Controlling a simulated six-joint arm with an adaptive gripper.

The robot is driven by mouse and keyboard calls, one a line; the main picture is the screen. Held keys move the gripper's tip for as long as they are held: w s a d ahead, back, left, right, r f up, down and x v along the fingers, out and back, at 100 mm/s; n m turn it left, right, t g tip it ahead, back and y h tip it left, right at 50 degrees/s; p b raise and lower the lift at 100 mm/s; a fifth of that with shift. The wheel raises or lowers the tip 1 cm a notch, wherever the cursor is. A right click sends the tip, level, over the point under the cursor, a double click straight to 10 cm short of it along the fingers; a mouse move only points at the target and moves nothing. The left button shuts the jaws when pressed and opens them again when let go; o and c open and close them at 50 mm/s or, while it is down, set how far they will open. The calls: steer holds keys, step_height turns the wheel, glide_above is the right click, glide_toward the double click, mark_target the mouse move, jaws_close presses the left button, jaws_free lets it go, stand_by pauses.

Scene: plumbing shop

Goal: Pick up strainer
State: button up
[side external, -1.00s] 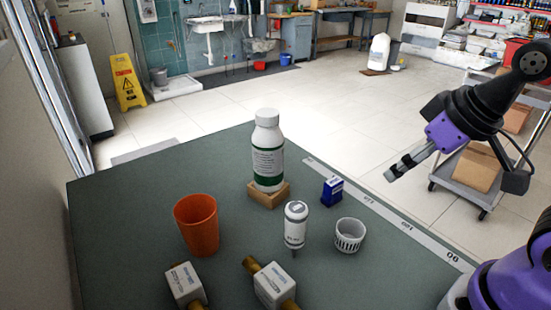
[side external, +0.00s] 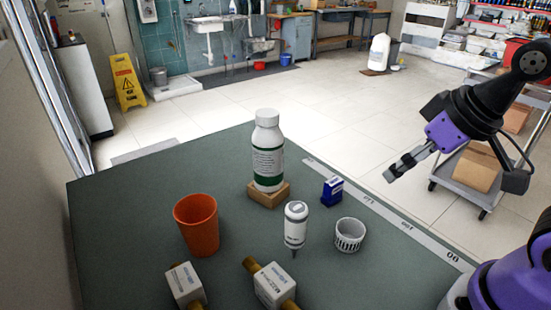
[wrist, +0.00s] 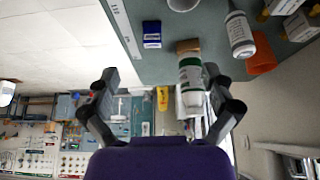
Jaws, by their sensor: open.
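The strainer (side external: 349,234), a small white slotted cup, stands upright on the green table at the right, near the ruled edge strip. In the wrist view only part of the strainer (wrist: 183,4) shows, cut off by the top edge. My gripper (side external: 390,174) is up at the right, above and beyond the table's right edge, apart from the strainer. In the wrist view the two fingers of my gripper (wrist: 160,95) are spread apart, with nothing held between them.
A small dropper bottle (side external: 295,225) stands just left of the strainer, and a blue box (side external: 332,191) behind it. A large white bottle (side external: 268,155) stands on a wooden block (side external: 268,195). An orange cup (side external: 197,225) and two valve-like boxes (side external: 184,284) (side external: 273,285) stand left and in front.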

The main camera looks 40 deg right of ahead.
steer(key=n+g, duration=0.2)
steer(key=g, duration=0.3)
glide_above(350, 232)
steer(key=s+a, duration=0.1)
steer(key=a, duration=0.2)
step_height(350, 232, down, 6)
steer(key=shift+g, duration=0.3)
step_height(350, 232, down, 5)
steer(key=shift+s+d, duration=0.1)
steer(key=shift+d, duration=0.05)
steer(key=f, duration=0.6)
steer(key=shift+d, duration=0.4)
steer(key=c, duration=0.9)
steer(key=shift+c, duration=0.2)
